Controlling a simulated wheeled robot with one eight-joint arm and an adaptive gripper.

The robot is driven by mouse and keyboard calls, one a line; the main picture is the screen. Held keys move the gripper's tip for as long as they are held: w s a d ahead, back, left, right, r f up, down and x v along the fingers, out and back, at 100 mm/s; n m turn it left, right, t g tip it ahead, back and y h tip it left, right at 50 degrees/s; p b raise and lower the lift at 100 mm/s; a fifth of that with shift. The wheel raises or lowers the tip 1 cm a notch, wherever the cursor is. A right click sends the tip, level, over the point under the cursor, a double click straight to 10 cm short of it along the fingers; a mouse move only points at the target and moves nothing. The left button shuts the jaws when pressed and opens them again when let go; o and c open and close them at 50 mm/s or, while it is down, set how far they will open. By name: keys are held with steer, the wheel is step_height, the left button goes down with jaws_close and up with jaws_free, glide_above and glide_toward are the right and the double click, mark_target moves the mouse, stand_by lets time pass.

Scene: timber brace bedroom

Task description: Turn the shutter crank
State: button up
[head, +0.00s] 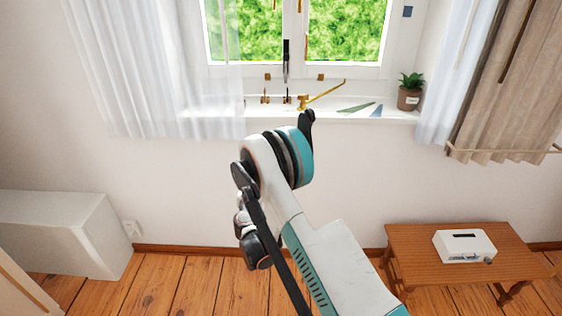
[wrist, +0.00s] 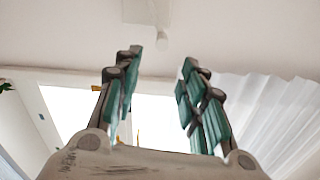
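The brass crank (head: 322,93) stands on the window sill in the head view, its thin arm slanting up to the right. My arm rises in front of the sill, with its upper end just below the crank. My gripper is mostly hidden behind the arm there. In the wrist view my gripper (wrist: 162,62) is open, with its teal-padded fingers wide apart and nothing between them. I see no contact with the crank.
The sill (head: 225,113) also holds brass fittings (head: 265,97), flat green and blue pieces (head: 357,107) and a potted plant (head: 409,92). Curtains hang on both sides. A wooden table (head: 408,236) with a white box (head: 464,245) stands lower right. A white cabinet (head: 62,230) stands left.

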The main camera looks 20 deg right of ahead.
steer(key=b+x, duration=0.3)
steer(key=x, duration=0.9)
steer(key=shift+a+f+b, duration=0.15)
steer(key=shift+f+b, duration=0.05)
steer(key=shift+b, duration=0.1)
steer(key=shift+w+d+r, duration=0.1)
steer(key=shift+w+d, duration=0.15)
steer(key=shift+w, duration=0.45)
jaws_close()
